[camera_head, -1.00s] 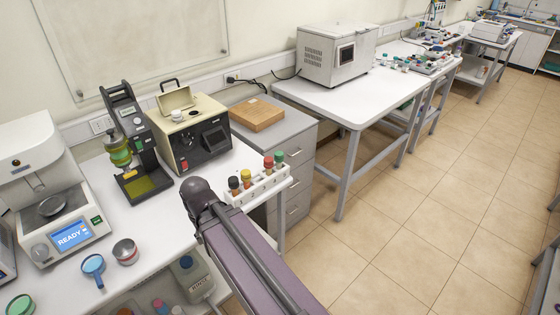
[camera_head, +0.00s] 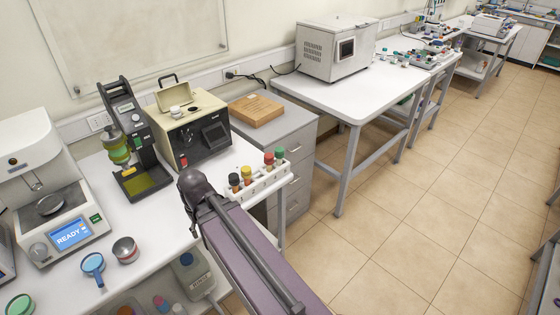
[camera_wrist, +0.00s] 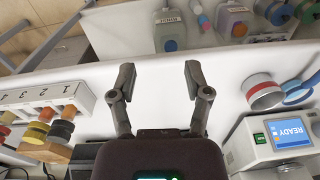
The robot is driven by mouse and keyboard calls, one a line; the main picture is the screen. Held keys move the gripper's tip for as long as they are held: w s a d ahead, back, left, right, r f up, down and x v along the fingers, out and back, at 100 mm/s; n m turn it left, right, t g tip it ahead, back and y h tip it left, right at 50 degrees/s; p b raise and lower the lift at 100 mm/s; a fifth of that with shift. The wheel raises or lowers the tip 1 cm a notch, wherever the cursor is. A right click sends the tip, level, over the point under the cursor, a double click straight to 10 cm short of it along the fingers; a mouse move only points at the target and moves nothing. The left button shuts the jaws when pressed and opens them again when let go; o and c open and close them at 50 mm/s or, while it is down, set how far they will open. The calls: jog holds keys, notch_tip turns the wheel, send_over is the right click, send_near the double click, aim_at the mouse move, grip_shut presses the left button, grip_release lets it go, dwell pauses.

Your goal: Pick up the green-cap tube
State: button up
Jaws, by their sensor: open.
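The green-cap tube (camera_head: 280,154) stands upright at the far right end of a white rack (camera_head: 262,187), beside a red-cap tube (camera_head: 269,160). In the wrist view the rack (camera_wrist: 88,98) is at the left, with numbers on its face and capped tubes; I cannot clearly pick out the green cap there. My gripper (camera_wrist: 160,78) is open and empty, its two fingers apart over the white bench, to one side of the rack. In the head view my arm covers the gripper's fingers.
A yellow-cap tube (camera_head: 246,174) and a black-cap tube (camera_head: 234,181) share the rack. A beige tester (camera_head: 188,130) stands behind on the bench. A balance reading READY (camera_head: 50,205), a magnifier (camera_head: 93,265) and a tin (camera_head: 125,249) are at the left. Bottles sit on the shelf below.

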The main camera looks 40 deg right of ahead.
jog(key=w+d+f+n+t+y+b, duration=0.1)
jog(key=w+d+t+y+b, duration=0.15)
jog(key=w+d, duration=0.55)
jog(key=n+t+b, duration=0.2)
jog(key=t+b, duration=0.3)
jog(key=t, duration=0.5)
send_near(281, 150)
jog(key=s+d, duration=0.1)
jog(key=s, duration=0.2)
jog(key=shift+w+r+y, duration=0.2)
jog(key=shift+r+y, duration=0.15)
jog(key=shift+y, duration=0.1)
jog(key=b+x, duration=0.3)
jog(key=x, duration=0.4)
jog(key=shift+w+f, duration=0.15)
jog(key=shift+w, duration=0.2)
jog(key=shift+w+a+f, duration=0.1)
jog(key=shift+w+a, duration=0.05)
jog(key=shift+w, duration=0.3)
